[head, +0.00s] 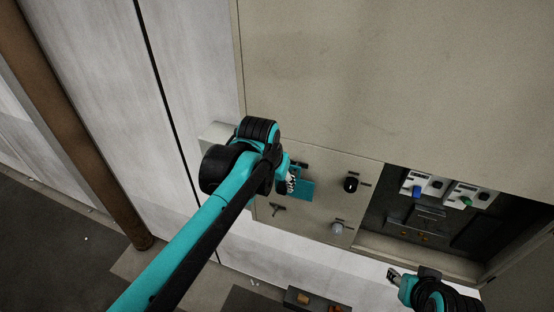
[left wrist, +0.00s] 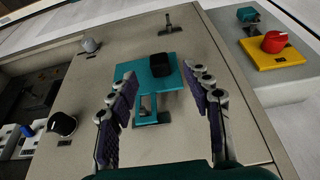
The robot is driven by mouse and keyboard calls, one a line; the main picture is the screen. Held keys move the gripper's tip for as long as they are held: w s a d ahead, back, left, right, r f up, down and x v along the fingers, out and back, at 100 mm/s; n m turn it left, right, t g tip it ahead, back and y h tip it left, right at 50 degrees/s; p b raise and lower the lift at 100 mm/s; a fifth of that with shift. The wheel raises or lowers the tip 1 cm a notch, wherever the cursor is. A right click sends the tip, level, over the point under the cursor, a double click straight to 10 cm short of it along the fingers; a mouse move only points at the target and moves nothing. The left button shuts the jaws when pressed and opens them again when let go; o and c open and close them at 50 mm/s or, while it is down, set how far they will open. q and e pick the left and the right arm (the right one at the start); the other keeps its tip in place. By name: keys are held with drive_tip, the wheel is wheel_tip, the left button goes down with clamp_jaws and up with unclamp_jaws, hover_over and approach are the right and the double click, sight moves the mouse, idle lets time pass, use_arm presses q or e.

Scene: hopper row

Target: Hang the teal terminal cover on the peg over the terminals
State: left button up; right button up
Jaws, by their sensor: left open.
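The teal terminal cover (head: 304,190) is against the beige panel front, partly hidden by my left gripper (head: 291,181) in the head view. In the left wrist view it is a teal plate (left wrist: 135,72) with a black block (left wrist: 163,66) on its face. My left gripper is open, its fingers apart on either side of the cover with nothing between the pads. Whether they touch the cover I cannot tell. My right gripper (head: 396,275) is low, in front of the open cabinet bay; its jaws are too small to read. I cannot make out the peg for certain.
The panel carries a black knob (head: 351,184), a grey knob (head: 337,228) and a T-handle (head: 277,208). The open bay (head: 383,215) holds switch units with blue and green knobs. A red knob (left wrist: 274,42) on a yellow plate is at the side. A dark tray (head: 322,304) is below.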

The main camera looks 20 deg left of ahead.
sight(281, 188)
use_arm(q)
drive_tip(key=shift+w+d+f, duration=0.15)
drive_tip(key=shift+w+f, duration=0.05)
drive_tip(key=shift+w, duration=0.1)
drive_tip(key=x, duration=0.7)
drive_tip(key=shift+s, duration=0.1)
drive_tip(key=c, duration=1.1)
clamp_jaws()
